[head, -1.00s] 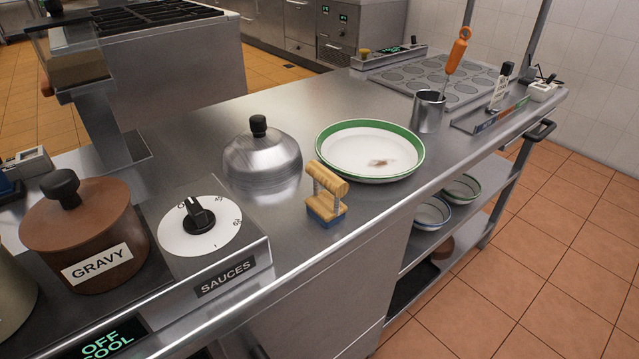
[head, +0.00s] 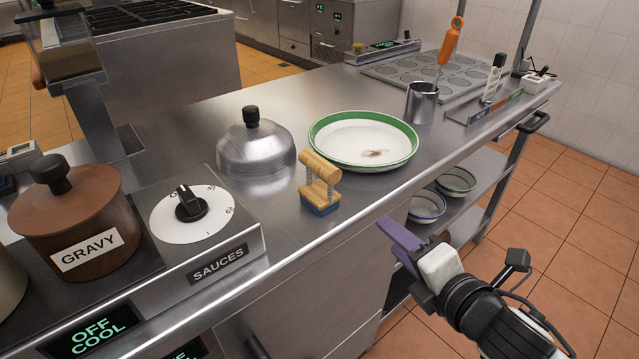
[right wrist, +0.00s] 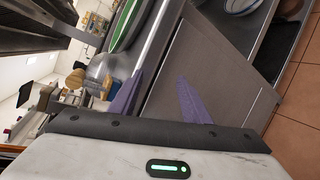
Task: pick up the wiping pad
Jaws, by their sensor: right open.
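The wiping pad (head: 320,186) has a wooden handle on posts above a blue base. It stands upright on the steel counter, between the domed lid and the counter's front edge. In the right wrist view the wiping pad (right wrist: 75,79) shows small at the left, beyond the fingers. My right gripper (head: 394,246) has purple fingers and is in front of the counter edge, to the right of the pad and apart from it. In the right wrist view its two fingers (right wrist: 158,98) are spread with nothing between them. My left gripper is not in view.
A green-rimmed plate (head: 364,141) with a dark smear lies behind and right of the pad. A domed lid (head: 255,153) is behind it. The sauces control box (head: 205,222) and gravy pot (head: 72,215) are at left. A shelf with bowls (head: 427,205) is below the counter.

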